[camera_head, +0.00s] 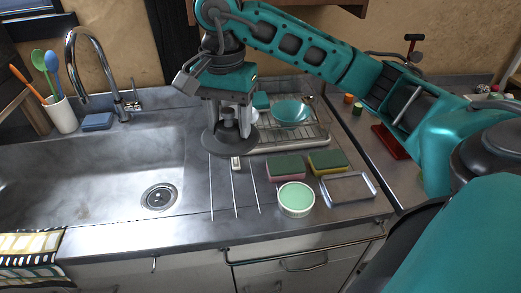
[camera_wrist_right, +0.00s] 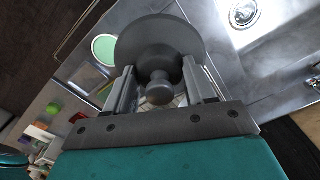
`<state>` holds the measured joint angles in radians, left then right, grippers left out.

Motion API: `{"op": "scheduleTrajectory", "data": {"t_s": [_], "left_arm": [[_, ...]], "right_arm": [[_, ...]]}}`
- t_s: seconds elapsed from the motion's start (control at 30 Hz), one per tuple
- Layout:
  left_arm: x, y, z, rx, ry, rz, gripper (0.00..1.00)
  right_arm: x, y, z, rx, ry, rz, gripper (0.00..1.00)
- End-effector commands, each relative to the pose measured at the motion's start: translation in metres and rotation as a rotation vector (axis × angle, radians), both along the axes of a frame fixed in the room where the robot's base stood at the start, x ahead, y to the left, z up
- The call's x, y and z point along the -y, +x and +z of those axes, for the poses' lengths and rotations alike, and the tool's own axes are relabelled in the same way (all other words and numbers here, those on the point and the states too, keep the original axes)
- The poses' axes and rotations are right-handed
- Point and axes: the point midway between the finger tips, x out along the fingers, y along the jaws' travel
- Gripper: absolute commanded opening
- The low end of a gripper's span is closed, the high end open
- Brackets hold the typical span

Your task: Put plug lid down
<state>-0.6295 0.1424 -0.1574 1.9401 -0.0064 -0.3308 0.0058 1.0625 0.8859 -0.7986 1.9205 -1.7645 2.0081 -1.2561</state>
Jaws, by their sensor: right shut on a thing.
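The plug lid (camera_head: 219,143) is a dark grey round disc with a knob on top. My right gripper (camera_head: 230,112) is shut on it and holds it, disc downward, over the drainboard just right of the sink basin. In the right wrist view the lid (camera_wrist_right: 165,35) sits at the ends of the two fingers (camera_wrist_right: 162,82), with its knob between them. The sink drain (camera_head: 159,197) is a round metal opening in the basin floor, below and left of the lid; it also shows in the right wrist view (camera_wrist_right: 243,13). My left gripper is not in view.
A round green-topped tub (camera_head: 296,198), sponges (camera_head: 285,166) and a metal tray (camera_head: 348,188) lie right of the basin. A dish rack (camera_head: 300,132) stands behind them. The faucet (camera_head: 85,40) rises at the back left, beside a cup of utensils (camera_head: 62,116). The basin floor is clear.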

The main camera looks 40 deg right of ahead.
Motion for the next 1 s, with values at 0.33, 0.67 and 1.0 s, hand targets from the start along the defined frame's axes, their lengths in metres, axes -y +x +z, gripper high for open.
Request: {"op": "scheduleTrajectory", "data": {"t_s": [0.33, 0.67, 1.0], "left_arm": [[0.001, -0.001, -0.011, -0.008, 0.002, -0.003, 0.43], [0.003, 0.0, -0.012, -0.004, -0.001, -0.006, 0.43], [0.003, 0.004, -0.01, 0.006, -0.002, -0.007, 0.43]], "right_arm": [[0.0, -0.002, -0.088, -0.009, -0.001, 0.0, 0.19], [0.0, -0.001, -0.148, -0.003, 0.001, 0.001, 0.19], [0.0, -0.001, -0.185, -0.006, 0.001, 0.001, 0.19]]}}
